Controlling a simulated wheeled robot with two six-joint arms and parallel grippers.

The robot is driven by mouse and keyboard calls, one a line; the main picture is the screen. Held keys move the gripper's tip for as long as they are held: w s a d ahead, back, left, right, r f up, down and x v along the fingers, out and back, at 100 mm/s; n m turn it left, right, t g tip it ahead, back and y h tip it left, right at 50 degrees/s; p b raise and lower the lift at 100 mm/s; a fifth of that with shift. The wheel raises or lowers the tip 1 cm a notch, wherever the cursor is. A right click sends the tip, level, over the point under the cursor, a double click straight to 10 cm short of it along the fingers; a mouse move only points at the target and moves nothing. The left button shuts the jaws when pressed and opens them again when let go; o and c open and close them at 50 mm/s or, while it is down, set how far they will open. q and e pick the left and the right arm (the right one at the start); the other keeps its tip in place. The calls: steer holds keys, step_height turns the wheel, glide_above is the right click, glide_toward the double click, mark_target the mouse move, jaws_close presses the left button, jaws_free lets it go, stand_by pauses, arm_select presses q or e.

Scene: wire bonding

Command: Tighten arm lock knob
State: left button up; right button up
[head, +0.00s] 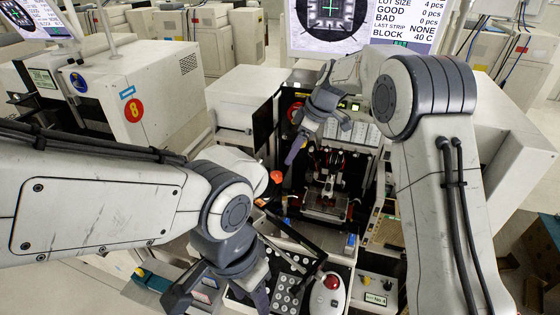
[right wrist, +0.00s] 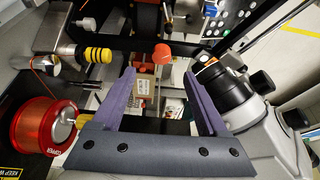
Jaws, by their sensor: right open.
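An orange-red knob (right wrist: 162,54) stands out in the right wrist view and is the likely arm lock knob. An orange knob (head: 276,176) also shows in the head view, left of the bonder's work area. My right gripper (right wrist: 161,74) is open and empty. In the wrist picture the knob appears between its two purple fingertips, a little beyond them; I cannot tell the distance. In the head view my right gripper (head: 318,140) is above the back of the machine. My left gripper (head: 220,295) is open, low at the front, beside the keypad.
A red spool (right wrist: 45,125) and a yellow-banded black cylinder (right wrist: 98,55) lie left of the right gripper. A black-and-white microscope part (right wrist: 222,92) is close to its right finger. A keypad (head: 288,287) and red trackball (head: 332,282) sit at the front.

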mark_target(277, 174)
steer(key=p+x, duration=0.1)
steer(key=x, duration=0.2)
steer(key=p+x, duration=0.1)
steer(key=x, duration=0.1)
steer(key=p+x, duration=0.1)
steer(key=x, duration=0.2)
steer(key=shift+a+f, duration=0.2)
steer(key=shift+a, duration=0.25)
steer(key=shift+a+f+p, duration=0.15)
steer(key=shift+f+p, duration=0.15)
steer(key=shift+f, duration=0.3)
jaws_close()
